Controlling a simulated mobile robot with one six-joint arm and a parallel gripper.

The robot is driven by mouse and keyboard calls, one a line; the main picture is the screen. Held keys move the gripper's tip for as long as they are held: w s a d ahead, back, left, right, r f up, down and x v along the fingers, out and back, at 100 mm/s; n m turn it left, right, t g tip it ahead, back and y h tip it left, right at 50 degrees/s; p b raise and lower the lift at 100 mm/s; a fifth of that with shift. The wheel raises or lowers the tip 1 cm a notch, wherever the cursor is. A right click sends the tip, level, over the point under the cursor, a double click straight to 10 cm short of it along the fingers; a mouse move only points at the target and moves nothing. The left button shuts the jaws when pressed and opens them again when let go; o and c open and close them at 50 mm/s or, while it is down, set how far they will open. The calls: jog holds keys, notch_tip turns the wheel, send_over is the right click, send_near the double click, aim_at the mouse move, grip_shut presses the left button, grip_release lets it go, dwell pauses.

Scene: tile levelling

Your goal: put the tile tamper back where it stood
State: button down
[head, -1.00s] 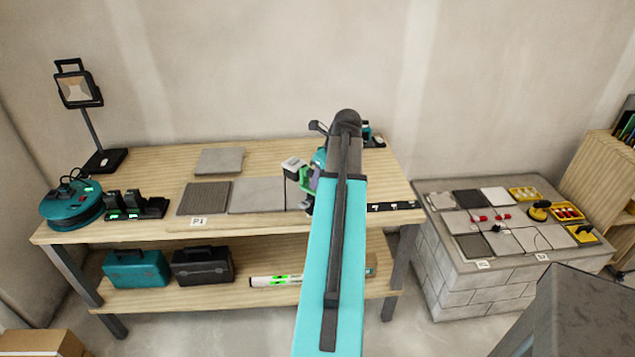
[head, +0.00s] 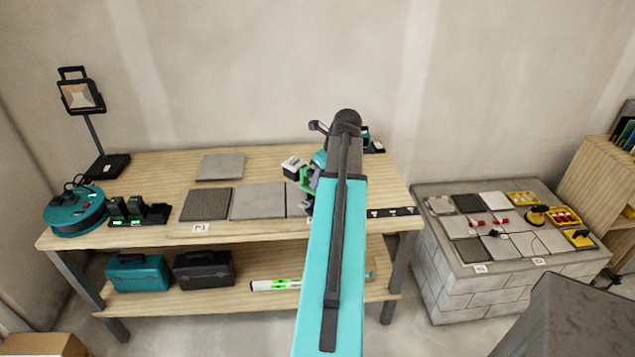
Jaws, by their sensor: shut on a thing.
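My gripper (head: 306,203) is at the right part of the workbench, mostly hidden behind my teal arm. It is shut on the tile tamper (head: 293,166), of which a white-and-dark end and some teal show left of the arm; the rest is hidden. Green and purple parts show close beside it. The tamper appears to be over or near the back edge of the right-hand tile (head: 297,197); I cannot tell whether it touches. A dark tile (head: 206,204) and a light grey tile (head: 257,201) lie to the left in the same row.
A loose tile (head: 221,166) lies behind the row. A work lamp (head: 82,97), teal cable reel (head: 75,212) and charger (head: 138,212) stand at the left. A black strip (head: 391,212) lies at the front right. A block stand (head: 455,275) with tiles is right of the workbench (head: 160,240).

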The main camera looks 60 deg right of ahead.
jog(key=shift+r+p, duration=1.1)
jog(key=shift+r, duration=0.3)
jog(key=shift+w, duration=0.1)
